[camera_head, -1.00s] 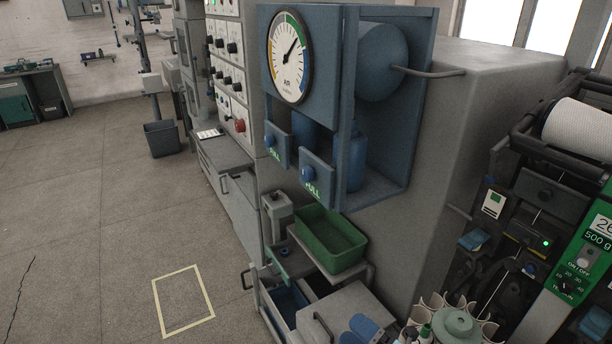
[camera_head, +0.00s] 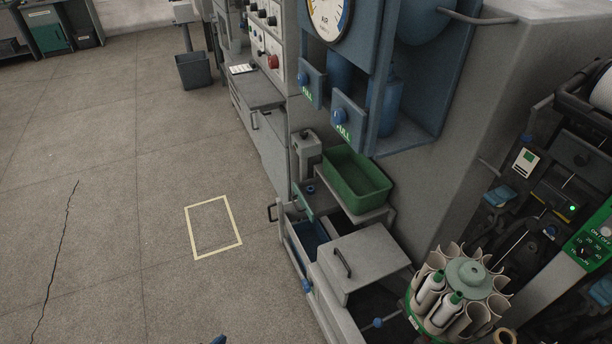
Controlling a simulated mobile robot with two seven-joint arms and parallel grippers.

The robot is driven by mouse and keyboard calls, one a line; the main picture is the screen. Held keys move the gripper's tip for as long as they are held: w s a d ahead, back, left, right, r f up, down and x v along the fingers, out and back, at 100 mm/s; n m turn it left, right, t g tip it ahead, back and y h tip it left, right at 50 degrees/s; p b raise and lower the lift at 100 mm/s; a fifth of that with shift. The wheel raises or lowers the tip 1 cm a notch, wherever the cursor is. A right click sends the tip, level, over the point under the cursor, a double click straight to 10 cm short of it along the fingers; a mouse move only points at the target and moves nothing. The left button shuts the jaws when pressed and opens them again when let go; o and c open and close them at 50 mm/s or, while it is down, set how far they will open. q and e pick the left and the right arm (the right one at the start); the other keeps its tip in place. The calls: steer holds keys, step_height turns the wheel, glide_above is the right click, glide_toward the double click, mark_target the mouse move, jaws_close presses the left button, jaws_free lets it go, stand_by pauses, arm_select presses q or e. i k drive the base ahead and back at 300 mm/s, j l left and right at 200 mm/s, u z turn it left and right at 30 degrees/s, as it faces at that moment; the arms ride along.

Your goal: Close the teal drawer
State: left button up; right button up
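Low beside the grey machine, a pale grey drawer unit (camera_head: 289,240) stands open at the top, with a dark blue interior (camera_head: 308,236). A small teal panel (camera_head: 303,203) with a blue knob shows at its back end, and a dark handle (camera_head: 272,212) sticks out at its left. I cannot tell for certain which part is the teal drawer. A grey box with a dark handle (camera_head: 362,262) stands just right of it and hides part of that side. Neither of my grippers can be made out in this view.
A green tray (camera_head: 357,180) sits on a shelf above the drawer unit. A round holder with tubes and bottles (camera_head: 462,296) stands at the lower right. Blue gauge housing (camera_head: 425,105) overhangs. The floor to the left is clear, with a yellow taped rectangle (camera_head: 237,228).

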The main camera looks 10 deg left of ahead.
mark_target(323, 203)
steer(key=i+j+z, duration=0.1)
steer(key=z, duration=0.35)
steer(key=i+j+z, duration=0.1)
steer(key=j+z, duration=0.55)
steer(key=j, duration=0.25)
steer(key=i+j+z, duration=0.15)
steer(key=j, duration=0.35)
steer(key=j+z, duration=0.1)
steer(key=j, duration=0.95)
steer(key=i+j, duration=0.3)
steer(key=i, duration=0.2)
